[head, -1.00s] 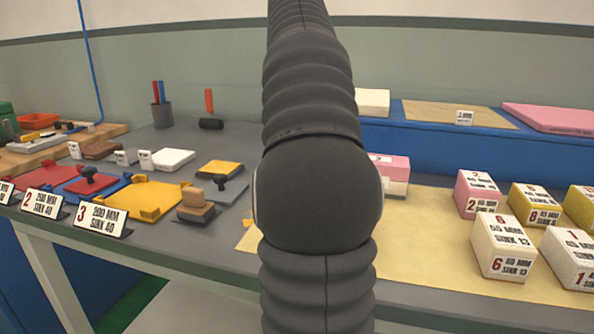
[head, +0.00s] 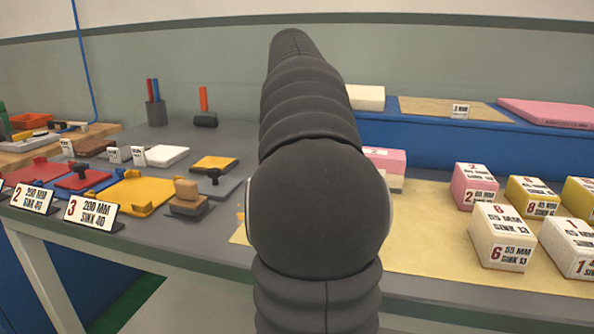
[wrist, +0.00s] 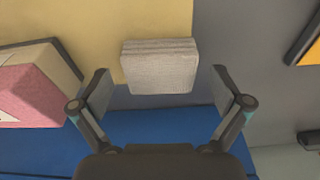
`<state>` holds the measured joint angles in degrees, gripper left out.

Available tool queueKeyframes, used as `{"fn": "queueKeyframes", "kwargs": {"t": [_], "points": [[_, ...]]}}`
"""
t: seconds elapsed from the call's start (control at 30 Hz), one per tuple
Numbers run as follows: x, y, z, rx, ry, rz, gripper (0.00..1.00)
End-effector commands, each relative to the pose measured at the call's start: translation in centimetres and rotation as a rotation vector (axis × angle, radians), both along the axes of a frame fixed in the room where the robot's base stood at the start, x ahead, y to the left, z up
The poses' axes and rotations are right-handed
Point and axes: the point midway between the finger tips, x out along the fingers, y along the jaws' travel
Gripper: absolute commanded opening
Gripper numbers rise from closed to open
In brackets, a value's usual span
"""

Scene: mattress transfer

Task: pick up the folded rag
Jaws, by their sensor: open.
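The folded rag (wrist: 158,66) shows in the wrist view as a pale grey, layered block. It lies at the edge of the yellow mat (wrist: 110,22), close to the grey table top. My gripper (wrist: 160,78) is open, with one finger on each side of the rag's near part and a gap to it on both sides. I cannot tell how high the fingers are above it. In the head view my own arm covers the middle, and the rag and gripper are hidden.
A pink and white block (wrist: 32,88) lies left of my gripper in the wrist view. The blue raised shelf (head: 430,143) runs behind. Several labelled blocks (head: 500,237) stand on the mat at right. Stamps and a yellow tray (head: 135,194) lie at left.

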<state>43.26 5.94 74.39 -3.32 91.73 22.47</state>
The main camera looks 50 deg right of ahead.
Motion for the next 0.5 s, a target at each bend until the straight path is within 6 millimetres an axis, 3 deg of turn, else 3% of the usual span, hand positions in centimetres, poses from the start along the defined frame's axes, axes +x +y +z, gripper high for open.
{"fn": "queueKeyframes", "kwargs": {"t": [0.27, 0.43, 0.47, 0.5], "points": [[0.01, -0.02, -0.23, 0.000, 0.000, 0.000, 0.97], [0.00, -0.03, -0.21, 0.000, 0.000, 0.000, 0.55], [0.00, -0.03, -0.22, 0.000, 0.000, 0.000, 0.49], [0.00, -0.04, -0.22, 0.000, 0.000, 0.000, 0.49]]}}
